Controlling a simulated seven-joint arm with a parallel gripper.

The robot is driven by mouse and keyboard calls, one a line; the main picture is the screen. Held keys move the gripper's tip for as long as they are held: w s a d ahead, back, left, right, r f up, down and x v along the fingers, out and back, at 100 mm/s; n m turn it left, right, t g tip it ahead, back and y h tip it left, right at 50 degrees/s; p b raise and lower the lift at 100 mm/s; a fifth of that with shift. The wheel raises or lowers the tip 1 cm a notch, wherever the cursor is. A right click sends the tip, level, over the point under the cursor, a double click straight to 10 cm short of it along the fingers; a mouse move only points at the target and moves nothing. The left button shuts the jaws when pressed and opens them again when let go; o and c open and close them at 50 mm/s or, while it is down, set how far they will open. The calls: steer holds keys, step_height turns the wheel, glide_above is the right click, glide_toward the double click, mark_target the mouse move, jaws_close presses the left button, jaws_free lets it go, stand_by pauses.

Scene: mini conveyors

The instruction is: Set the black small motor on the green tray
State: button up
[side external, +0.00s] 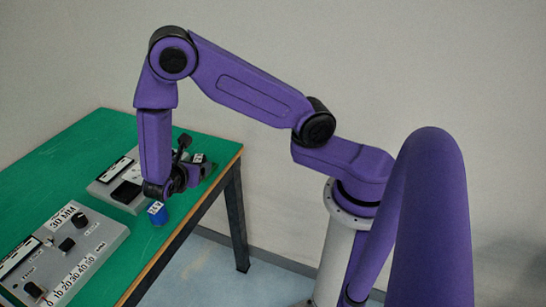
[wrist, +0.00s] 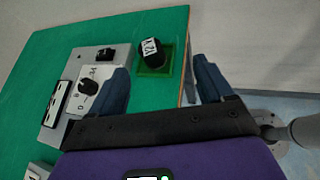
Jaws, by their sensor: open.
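The black small motor (wrist: 151,50), with a white label, stands on the small green tray (wrist: 149,70) near the table edge in the wrist view. The tray's rim shows around its foot. In the side view the motor (side external: 206,167) is partly hidden behind my gripper. My gripper (wrist: 160,65) is open, its two dark blue fingers apart and nothing between them. In the wrist view the motor lies just beyond the fingertips, in line with the gap. I cannot see any finger touching it.
A grey control box (wrist: 85,90) with knobs lies left of the tray. Another grey box (side external: 62,250) is at the table's front. A blue labelled piece (side external: 158,214) shows below my gripper. The green table (side external: 75,165) is clear at the far left.

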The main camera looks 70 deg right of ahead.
steer(key=s+a+r+m+g+y, duration=0.1)
steer(key=s+r+y, duration=0.5)
steer(key=s, duration=0.7)
steer(key=s+a+r+m+g+y, duration=0.2)
steer(key=s+r+m+y, duration=0.4)
steer(key=s, duration=0.7)
steer(key=shift+s+r+m+g, duration=0.3)
steer(key=shift+s+r+g, duration=0.1)
steer(key=shift+r, duration=0.3)
steer(key=shift+w, duration=0.1)
